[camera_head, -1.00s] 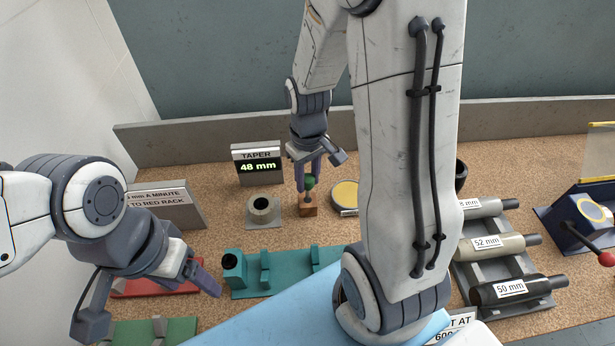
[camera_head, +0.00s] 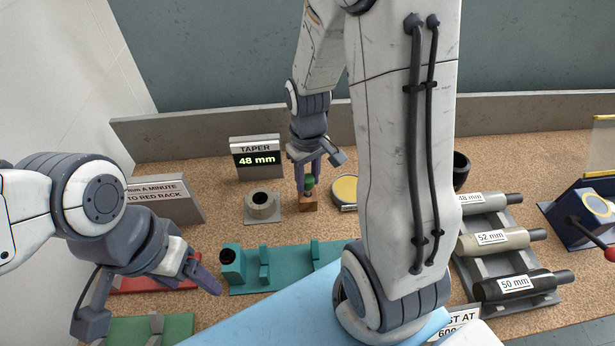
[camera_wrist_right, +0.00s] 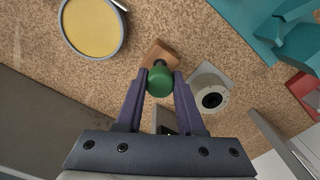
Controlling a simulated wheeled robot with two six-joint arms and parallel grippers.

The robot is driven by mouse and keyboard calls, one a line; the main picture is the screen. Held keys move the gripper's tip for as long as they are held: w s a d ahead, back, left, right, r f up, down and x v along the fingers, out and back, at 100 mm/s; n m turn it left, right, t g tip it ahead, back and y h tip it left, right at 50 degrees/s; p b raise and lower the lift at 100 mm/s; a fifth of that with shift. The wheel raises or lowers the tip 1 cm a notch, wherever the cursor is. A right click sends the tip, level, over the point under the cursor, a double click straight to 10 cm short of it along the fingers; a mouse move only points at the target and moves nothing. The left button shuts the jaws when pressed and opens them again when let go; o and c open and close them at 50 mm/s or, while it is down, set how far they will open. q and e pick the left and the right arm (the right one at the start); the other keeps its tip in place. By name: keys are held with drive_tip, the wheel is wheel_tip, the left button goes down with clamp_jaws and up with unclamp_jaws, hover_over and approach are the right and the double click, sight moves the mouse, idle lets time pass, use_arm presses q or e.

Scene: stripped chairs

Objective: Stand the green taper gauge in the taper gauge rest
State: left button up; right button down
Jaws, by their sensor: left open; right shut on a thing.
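My right gripper (camera_head: 310,178) is shut on the green taper gauge (camera_head: 309,183), just above a small brown wooden block (camera_head: 308,203) that looks like the taper gauge rest. In the right wrist view, the green handle (camera_wrist_right: 160,82) sits between the fingertips (camera_wrist_right: 160,76), with the wooden block (camera_wrist_right: 161,50) just beyond it. A bit of dark shaft shows between handle and block. Its lower end is hidden, so I cannot tell how deep it sits. My left gripper (camera_head: 207,275) is open and empty at the lower left.
A grey ring on a plate (camera_head: 262,207) stands left of the block, before the "TAPER 48 mm" display (camera_head: 256,158). A yellow-topped disc (camera_head: 344,190) is close on the right. A teal fixture (camera_head: 285,268) lies in front. Labelled cylinders (camera_head: 492,238) lie further right.

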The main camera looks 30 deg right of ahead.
drive_tip(key=shift+f+b, duration=1)
drive_tip(key=shift+f, duration=0.45)
drive_tip(key=shift+c, duration=2.2)
unclamp_jaws()
drive_tip(key=shift+r, duration=0.1)
wheel_tip(320, 180, up, 10)
drive_tip(key=shift+r+p, duration=0.25)
drive_tip(key=shift+p, duration=0.5)
drive_tip(key=s+a+r+n+p, duration=0.1)
drive_tip(key=s+a+r+n, duration=0.1)
drive_tip(key=s+a, duration=0.5)
drive_tip(key=s+a+r+n+y+p, duration=0.1)
drive_tip(key=s+a+n, duration=0.3)
drive_tip(key=s+a, duration=0.4)
drive_tip(key=a+r, duration=0.1)
drive_tip(key=a, duration=0.2)
drive_tip(key=shift+s+a+r, duration=0.15)
drive_tip(key=shift+s+a, duration=0.05)
drive_tip(key=shift+s, duration=0.05)
